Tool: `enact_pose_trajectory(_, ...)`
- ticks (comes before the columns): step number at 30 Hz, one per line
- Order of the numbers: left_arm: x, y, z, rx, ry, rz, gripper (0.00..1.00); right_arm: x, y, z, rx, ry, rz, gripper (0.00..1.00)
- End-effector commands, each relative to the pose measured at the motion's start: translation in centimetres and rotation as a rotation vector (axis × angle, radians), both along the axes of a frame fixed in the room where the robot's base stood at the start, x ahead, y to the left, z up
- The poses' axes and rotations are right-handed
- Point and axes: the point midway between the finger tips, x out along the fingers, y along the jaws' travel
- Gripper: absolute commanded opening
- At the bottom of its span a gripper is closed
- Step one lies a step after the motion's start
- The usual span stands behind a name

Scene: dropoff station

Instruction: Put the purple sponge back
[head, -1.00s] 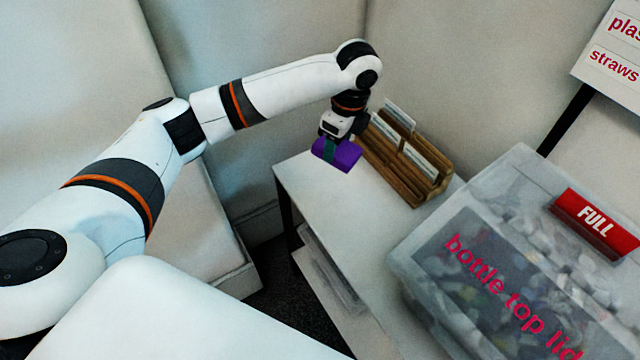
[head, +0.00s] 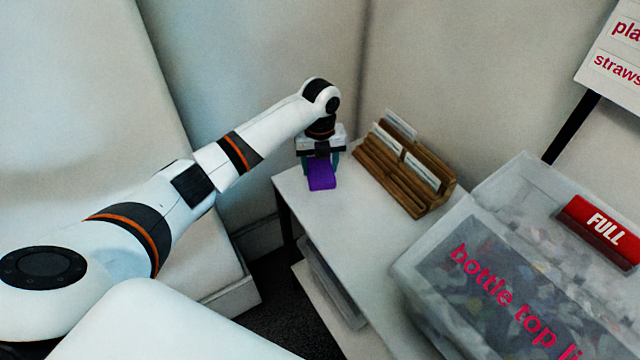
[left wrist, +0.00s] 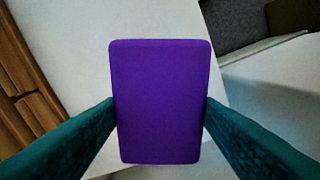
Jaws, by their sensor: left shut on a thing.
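The purple sponge (head: 321,175) is a small block at the far left end of the white table. In the left wrist view the sponge (left wrist: 160,100) fills the middle, with a teal finger touching each long side. My left gripper (head: 320,168) is shut on the sponge and points down over the white table (head: 345,215). Whether the sponge touches the tabletop is hard to tell. My right gripper is not in view.
A wooden card rack (head: 405,175) with white cards stands to the right of the sponge. A clear bin (head: 420,255) labelled "bottle top" with a red FULL sign (head: 600,230) stands farther right. The table front between sponge and bin is clear.

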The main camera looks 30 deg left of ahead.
Motion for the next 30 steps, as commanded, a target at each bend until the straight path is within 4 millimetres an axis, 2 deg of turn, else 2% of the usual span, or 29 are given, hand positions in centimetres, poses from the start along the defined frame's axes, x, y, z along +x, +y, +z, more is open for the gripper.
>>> enact_pose_trajectory(3, 0.0, 0.0, -1.8, 0.000, 0.001, 0.001, 0.40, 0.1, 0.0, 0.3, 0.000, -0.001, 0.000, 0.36)
enact_pose_trajectory(8, 0.0, 0.0, -2.9, -0.001, -0.001, 0.001, 0.40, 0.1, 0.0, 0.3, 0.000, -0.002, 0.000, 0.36)
enact_pose_trajectory(15, 0.0, -0.1, -6.0, 0.001, 0.001, 0.001, 0.40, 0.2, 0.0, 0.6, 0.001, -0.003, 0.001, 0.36)
enact_pose_trajectory(26, 0.0, 0.0, -6.6, 0.001, -0.002, 0.001, 0.40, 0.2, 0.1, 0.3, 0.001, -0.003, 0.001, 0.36)
enact_pose_trajectory(27, 0.0, 0.0, -6.5, 0.001, -0.003, 0.001, 0.63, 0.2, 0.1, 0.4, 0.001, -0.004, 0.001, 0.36)
enact_pose_trajectory(30, 0.0, 0.0, -6.5, 0.000, -0.002, 0.001, 0.79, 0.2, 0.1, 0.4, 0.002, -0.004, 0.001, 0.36)
